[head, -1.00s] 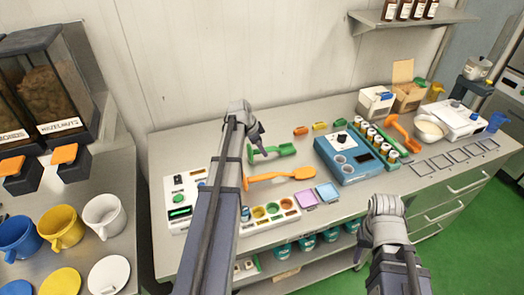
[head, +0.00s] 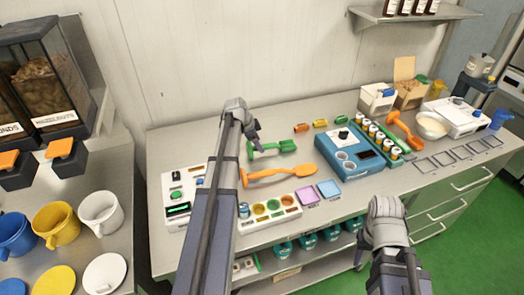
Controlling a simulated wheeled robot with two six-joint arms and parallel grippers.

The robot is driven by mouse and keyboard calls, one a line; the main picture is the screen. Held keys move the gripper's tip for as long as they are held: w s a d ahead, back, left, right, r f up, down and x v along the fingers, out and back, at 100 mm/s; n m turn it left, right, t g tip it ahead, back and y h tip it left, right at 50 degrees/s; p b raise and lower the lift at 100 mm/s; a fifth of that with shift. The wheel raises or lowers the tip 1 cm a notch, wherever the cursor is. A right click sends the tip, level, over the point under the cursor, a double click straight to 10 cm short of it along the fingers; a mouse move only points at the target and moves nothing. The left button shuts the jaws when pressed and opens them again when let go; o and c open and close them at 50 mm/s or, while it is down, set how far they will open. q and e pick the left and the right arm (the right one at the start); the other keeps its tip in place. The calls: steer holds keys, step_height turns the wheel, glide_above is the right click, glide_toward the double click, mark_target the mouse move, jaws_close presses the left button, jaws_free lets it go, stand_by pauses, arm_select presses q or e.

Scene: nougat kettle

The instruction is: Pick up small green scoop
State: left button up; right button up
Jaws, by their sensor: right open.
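A small green scoop (head: 286,146) lies on the steel worktable, its handle towards the left. My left gripper (head: 257,144) is at the handle end of the scoop, pointing down. Its fingers are small and partly hidden by my own wrist, so I cannot tell whether they are open or shut, or whether they touch the handle. My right gripper (head: 361,254) hangs in front of the table's front edge, away from the scoop; it is open and empty.
A blue device (head: 352,160) stands to the right. Small orange, yellow and green pieces (head: 338,121) lie behind. A tray of coloured cups (head: 270,211) is near the front edge.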

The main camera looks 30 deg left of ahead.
mark_target(273, 145)
arm_select(q)
steer(key=b+x, duration=0.3)
steer(key=x, duration=0.1)
steer(key=shift+w+f, duration=0.1)
steer(key=shift+f, duration=0.2)
steer(key=shift+r, duration=0.1)
jaws_close()
stand_by(0.3)
